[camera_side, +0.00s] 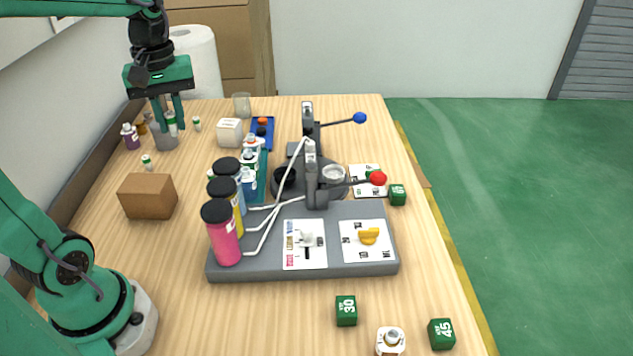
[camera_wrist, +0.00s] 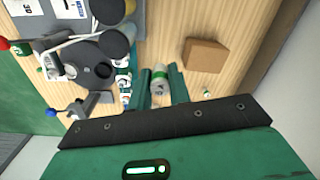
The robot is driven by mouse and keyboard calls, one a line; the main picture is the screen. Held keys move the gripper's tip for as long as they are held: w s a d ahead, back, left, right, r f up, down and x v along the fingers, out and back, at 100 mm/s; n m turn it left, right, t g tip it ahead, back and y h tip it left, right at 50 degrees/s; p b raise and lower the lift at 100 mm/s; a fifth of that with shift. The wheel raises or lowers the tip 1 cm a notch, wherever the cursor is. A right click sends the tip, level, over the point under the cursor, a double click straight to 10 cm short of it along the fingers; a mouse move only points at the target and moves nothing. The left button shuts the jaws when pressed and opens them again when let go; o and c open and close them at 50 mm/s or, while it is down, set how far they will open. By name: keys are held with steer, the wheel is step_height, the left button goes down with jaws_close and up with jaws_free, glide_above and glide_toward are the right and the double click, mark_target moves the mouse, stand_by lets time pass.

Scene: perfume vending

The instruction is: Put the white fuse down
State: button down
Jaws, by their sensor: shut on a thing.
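My gripper (camera_wrist: 160,84) points down at the back left of the table, its two green fingers closed around a small white fuse with a green band (camera_wrist: 160,75). In the side view my gripper (camera_side: 168,120) shows the white fuse (camera_side: 172,124) between the fingers, partly hidden by them. A grey cup (camera_side: 165,141) stands directly below or just behind the fingertips. I cannot tell whether the fuse is inside the cup's rim or above it.
Similar small white and green pieces (camera_side: 197,124) stand nearby, another (camera_side: 147,162) in front. A purple bottle (camera_side: 130,138) is left of the cup. A brown box (camera_side: 148,195) stands nearer the front. The grey machine (camera_side: 305,262) with bottles is to the right. Bare wood lies between.

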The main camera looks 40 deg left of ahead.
steer(key=s+a+n, duration=0.2)
steer(key=a, duration=0.2)
glide_above(138, 180)
step_height(138, 180, down, 12)
steer(key=shift+f, duration=2.05)
steer(key=shift+f, duration=0.15)
steer(key=c, duration=1.3)
jaws_free()
step_height(138, 180, up, 12)
steer(key=shift+r, duration=0.2)
